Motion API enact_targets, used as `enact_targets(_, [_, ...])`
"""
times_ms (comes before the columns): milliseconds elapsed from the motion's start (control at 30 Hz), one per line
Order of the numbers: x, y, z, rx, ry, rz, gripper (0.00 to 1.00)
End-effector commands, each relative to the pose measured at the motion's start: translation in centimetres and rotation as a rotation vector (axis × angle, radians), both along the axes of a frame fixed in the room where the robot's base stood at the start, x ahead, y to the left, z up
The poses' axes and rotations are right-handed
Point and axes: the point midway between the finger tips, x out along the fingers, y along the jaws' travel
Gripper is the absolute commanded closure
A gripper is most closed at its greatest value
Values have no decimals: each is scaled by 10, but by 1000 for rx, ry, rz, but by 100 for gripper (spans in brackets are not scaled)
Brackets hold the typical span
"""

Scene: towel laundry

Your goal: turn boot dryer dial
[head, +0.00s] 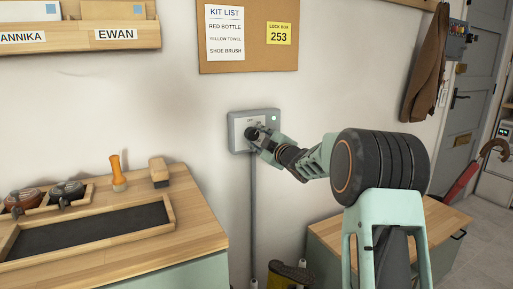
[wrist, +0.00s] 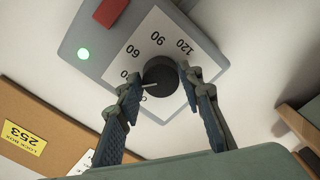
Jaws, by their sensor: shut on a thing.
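The boot dryer control box (head: 234,118) is a grey wall unit with a white dial plate and a lit green lamp (head: 274,118). In the wrist view, the black round dial (wrist: 159,72) sits on the plate (wrist: 172,28), where 60, 90 and 120 are readable. A pale pointer line on the dial points to the picture's left, below a partly hidden number. My gripper (wrist: 161,79) is shut on the dial, one finger on each side; it also shows at the box in the head view (head: 260,138). The fingers hide part of the scale.
A red part (wrist: 110,12) sits on the box. A cork board (head: 290,59) hangs above. A wooden-topped counter (head: 200,222) with a tray and brushes stands left. A lower wooden bench (head: 440,222) is below my arm. A grey conduit (head: 252,210) runs down the wall.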

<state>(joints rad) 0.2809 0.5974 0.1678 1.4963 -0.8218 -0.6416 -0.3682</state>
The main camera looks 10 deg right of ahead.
Motion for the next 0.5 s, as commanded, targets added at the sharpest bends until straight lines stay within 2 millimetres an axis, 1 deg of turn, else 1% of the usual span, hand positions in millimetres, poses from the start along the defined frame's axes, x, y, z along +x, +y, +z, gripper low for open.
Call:
enact_targets(33, [0, 1, -5, -45, -15, 1, 90])
enact_targets(500, [0, 0, -2, -462, -150, 0, 90])
